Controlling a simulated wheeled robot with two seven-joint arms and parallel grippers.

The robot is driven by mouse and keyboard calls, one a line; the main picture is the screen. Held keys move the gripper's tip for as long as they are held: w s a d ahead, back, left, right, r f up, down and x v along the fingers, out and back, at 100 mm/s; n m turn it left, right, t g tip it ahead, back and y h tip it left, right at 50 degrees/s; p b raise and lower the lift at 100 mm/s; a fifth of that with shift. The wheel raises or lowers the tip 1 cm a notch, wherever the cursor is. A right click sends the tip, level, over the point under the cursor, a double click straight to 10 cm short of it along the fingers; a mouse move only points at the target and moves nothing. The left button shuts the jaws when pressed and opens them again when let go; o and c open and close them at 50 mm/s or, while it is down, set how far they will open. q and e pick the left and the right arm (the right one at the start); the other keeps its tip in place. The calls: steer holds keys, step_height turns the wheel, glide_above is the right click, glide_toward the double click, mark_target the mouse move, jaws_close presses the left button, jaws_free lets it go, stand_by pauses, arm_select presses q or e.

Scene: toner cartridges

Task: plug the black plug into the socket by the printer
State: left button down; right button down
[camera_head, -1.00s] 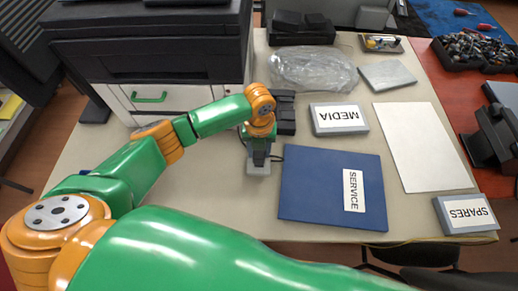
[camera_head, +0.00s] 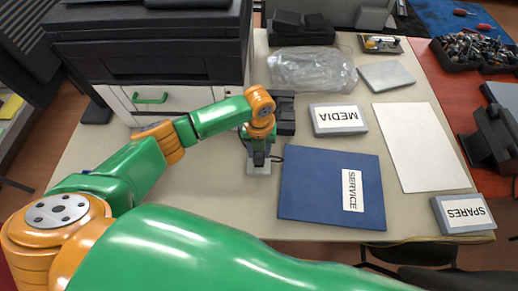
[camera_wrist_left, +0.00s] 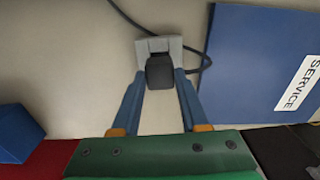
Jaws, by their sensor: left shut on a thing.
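My left gripper (camera_head: 259,157) points down at the table beside the blue SERVICE folder. In the left wrist view my left gripper (camera_wrist_left: 160,80) has its blue fingers shut on the black plug (camera_wrist_left: 159,71). The light grey socket (camera_wrist_left: 174,44) lies right at the far end of the plug, and the plug overlaps its front edge. I cannot tell how deep the plug sits in it. The socket also shows in the head view (camera_head: 259,169), just below the fingertips, where the plug is mostly hidden. My right gripper is not in view.
A black cable (camera_wrist_left: 132,20) curves around the socket. The blue SERVICE folder (camera_head: 315,190) lies close on the right. The printer (camera_head: 150,50) stands at the back left, and a clear plastic bag (camera_head: 310,70) and the MEDIA box (camera_head: 338,118) lie beyond. The table (camera_head: 215,205) is bare left of the socket.

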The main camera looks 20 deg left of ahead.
arm_select(q)
steer(key=shift+f, duration=0.15)
steer(key=shift+f, duration=0.35)
steer(key=shift+f+b, duration=0.5)
steer(key=shift+f, duration=0.05)
stand_by(1.1)
steer(key=shift+c, duration=1.7)
jaws_free()
